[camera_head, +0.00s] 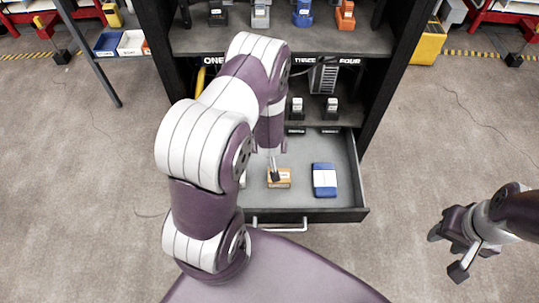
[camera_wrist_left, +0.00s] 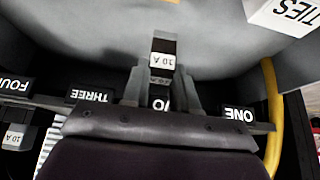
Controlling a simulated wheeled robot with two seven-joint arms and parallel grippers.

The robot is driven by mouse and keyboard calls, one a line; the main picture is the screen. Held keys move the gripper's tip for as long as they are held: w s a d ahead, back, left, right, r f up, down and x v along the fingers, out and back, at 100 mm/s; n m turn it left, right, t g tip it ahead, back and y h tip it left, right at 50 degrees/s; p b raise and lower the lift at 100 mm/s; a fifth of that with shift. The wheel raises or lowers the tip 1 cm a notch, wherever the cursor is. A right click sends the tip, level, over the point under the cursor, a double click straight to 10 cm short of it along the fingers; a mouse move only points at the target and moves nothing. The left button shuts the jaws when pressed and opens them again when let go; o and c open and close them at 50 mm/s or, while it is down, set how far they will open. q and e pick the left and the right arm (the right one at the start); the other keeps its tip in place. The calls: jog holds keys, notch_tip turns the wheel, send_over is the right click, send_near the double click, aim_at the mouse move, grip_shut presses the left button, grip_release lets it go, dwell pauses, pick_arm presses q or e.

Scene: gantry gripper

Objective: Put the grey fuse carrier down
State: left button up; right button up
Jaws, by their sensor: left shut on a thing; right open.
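My left gripper (camera_wrist_left: 160,84) is shut on the grey fuse carrier (camera_wrist_left: 161,62), which shows a white "10 A" label and a dark end in the left wrist view. In the head view my left arm hides most of this gripper; its narrow tip (camera_head: 274,168) shows above the open drawer, in front of the lower shelf. Whether the carrier touches anything cannot be told. My right gripper (camera_head: 449,251) is open and empty over the floor at the right.
The open drawer (camera_head: 346,190) holds an orange-brown box (camera_head: 279,184), a blue box (camera_head: 324,180) and a white "TIES" box (camera_wrist_left: 288,14). Two carriers (camera_head: 297,108) (camera_head: 331,108) stand on the lower shelf. Several coloured units stand on the upper shelf (camera_head: 330,42).

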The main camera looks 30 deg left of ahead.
pick_arm(q)
notch_tip(320, 180, down, 4)
jog(key=b, duration=0.2)
jog(key=shift+f+b, duration=0.15)
jog(key=shift+b, duration=0.15)
jog(key=shift+r, duration=0.25)
jog(key=shift+f, duration=0.1)
jog(key=o, duration=0.6)
jog(key=shift+f, duration=0.1)
jog(key=shift+c, duration=0.2)
jog(key=o, duration=0.4)
jog(key=shift+o, duration=0.2)
